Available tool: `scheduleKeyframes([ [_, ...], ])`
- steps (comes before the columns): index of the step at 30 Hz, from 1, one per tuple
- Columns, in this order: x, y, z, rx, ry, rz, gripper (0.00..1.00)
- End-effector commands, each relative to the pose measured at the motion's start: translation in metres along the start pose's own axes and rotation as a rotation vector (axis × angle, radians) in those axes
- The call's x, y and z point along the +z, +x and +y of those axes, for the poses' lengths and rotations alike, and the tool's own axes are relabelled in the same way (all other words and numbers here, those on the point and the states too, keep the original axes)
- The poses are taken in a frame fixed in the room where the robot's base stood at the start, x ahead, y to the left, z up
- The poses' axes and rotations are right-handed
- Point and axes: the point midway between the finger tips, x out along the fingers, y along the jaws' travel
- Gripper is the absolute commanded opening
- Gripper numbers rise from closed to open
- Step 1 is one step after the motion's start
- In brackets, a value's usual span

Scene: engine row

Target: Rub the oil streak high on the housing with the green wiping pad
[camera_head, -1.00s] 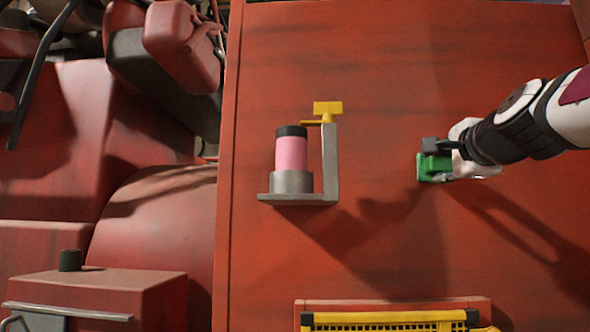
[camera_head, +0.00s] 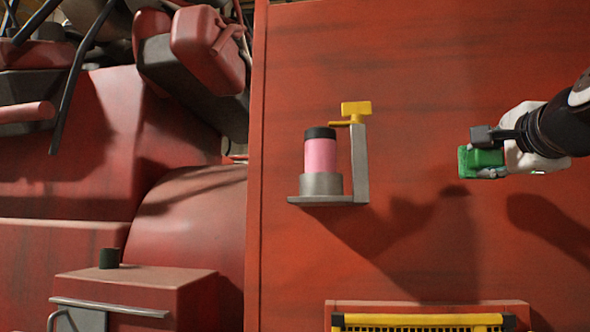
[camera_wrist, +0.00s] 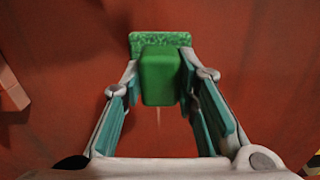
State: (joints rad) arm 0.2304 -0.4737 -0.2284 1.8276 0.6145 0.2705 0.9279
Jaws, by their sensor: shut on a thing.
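My gripper (camera_head: 489,154) is shut on the green wiping pad (camera_head: 476,160) at the right of the head view. In the wrist view the pad's green block (camera_wrist: 160,78) sits between the two fingers, with a wider speckled green face beyond it. The red housing (camera_head: 420,90) is a large upright panel behind the pad. The pad's shadow falls apart from it, lower left, so it seems off the surface. Faint dark streaks (camera_head: 420,50) cross the upper housing; I cannot tell which is the oil streak.
A grey bracket (camera_head: 325,198) holding a pink cylinder (camera_head: 320,156) with a black cap and a yellow tab (camera_head: 356,108) stands out left of my gripper. A yellow-framed grille (camera_head: 420,320) is below. Housing between bracket and pad is clear.

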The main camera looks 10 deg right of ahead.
Motion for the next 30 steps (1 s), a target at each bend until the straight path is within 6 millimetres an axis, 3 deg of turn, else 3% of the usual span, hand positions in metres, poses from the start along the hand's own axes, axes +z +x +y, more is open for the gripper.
scheduleKeyframes([
  [14,0.000,-0.007,0.000,-0.001,0.000,0.001,0.05],
  [24,-0.001,-0.032,-0.001,-0.001,0.000,0.001,0.05],
  [30,0.000,-0.035,0.000,0.000,0.000,0.001,0.05],
])
